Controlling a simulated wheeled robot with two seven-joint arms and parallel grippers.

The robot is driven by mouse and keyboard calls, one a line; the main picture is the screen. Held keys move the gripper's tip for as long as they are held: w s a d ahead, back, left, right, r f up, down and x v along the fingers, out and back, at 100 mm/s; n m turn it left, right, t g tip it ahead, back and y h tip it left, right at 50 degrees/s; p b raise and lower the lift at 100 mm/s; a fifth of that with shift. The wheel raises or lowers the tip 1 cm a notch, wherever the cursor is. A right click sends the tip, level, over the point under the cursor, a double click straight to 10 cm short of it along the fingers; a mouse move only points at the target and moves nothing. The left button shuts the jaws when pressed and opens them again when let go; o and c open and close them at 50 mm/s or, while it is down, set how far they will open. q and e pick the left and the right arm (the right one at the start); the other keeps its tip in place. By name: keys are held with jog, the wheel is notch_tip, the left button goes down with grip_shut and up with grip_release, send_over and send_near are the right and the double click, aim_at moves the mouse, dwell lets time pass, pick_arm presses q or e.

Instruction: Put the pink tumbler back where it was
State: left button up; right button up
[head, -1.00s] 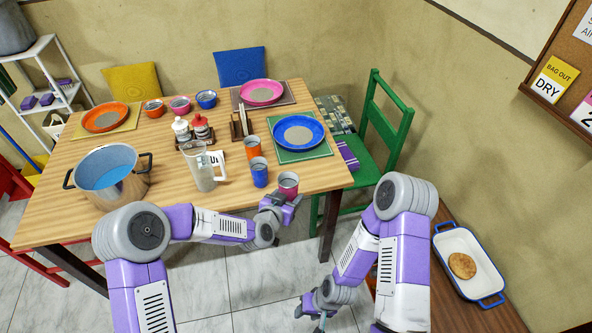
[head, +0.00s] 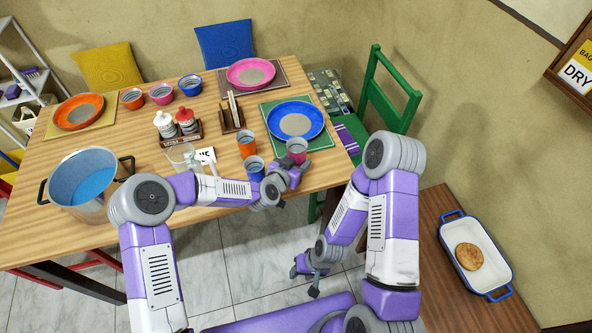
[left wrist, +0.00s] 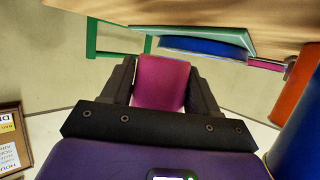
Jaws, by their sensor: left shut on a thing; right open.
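The pink tumbler (head: 297,150) is upright beside the blue plate, near the table's front right edge. My left gripper (head: 292,169) is shut on it; in the left wrist view the pink tumbler (left wrist: 161,82) sits between the two dark fingers (left wrist: 162,90). I cannot tell whether its base touches the table. An orange tumbler (head: 247,144) and a blue tumbler (head: 255,168) stand just left of it. My left arm partly hides the blue tumbler. My right gripper (head: 310,279) is open and empty, low over the floor in front of the table.
The blue plate (head: 296,120) lies on a green mat (head: 323,141) close behind the pink tumbler. A clear pitcher (head: 183,158) and a large pot (head: 92,182) stand to the left. A green chair (head: 388,103) is at the table's right. A white tray (head: 490,255) is on a low bench.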

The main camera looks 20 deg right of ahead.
pick_arm(q)
notch_tip(320, 180, down, 5)
jog(key=shift+r+b, duration=0.2)
jog(key=shift+b, duration=0.35)
jog(key=shift+r, duration=0.1)
jog(key=shift+f, duration=0.2)
jog(key=o, duration=1.2)
jog(key=shift+c, duration=0.2)
